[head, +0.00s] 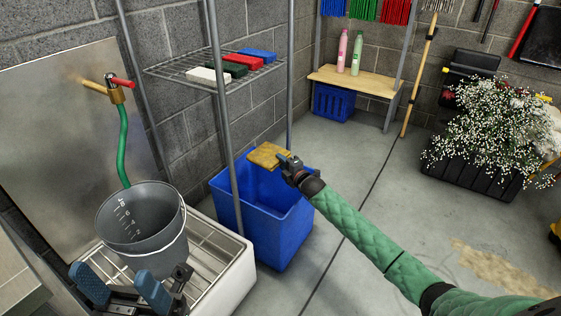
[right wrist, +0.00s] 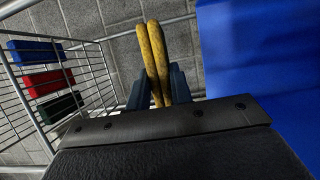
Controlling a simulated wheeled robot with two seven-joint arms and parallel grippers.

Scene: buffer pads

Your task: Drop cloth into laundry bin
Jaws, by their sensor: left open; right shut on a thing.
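A yellow-brown cloth (head: 268,155) is held in my right gripper (head: 290,163), over the opening of the blue laundry bin (head: 272,228). In the right wrist view the cloth (right wrist: 156,60) shows edge-on as two yellow layers pinched between the fingers of the right gripper (right wrist: 160,90). The bin's blue wall (right wrist: 255,80) fills the right side of that view. My left gripper (head: 122,290) is open and empty at the lower left, in front of the grey bucket. The bin's inside is partly hidden by a rack post and my right gripper.
A grey bucket (head: 142,228) stands in a white sink (head: 232,266) left of the bin. A wire rack (head: 185,72) holds several coloured pads, and its posts rise close to the bin. A planter (head: 465,160) with white flowers stands at right. Floor between is clear.

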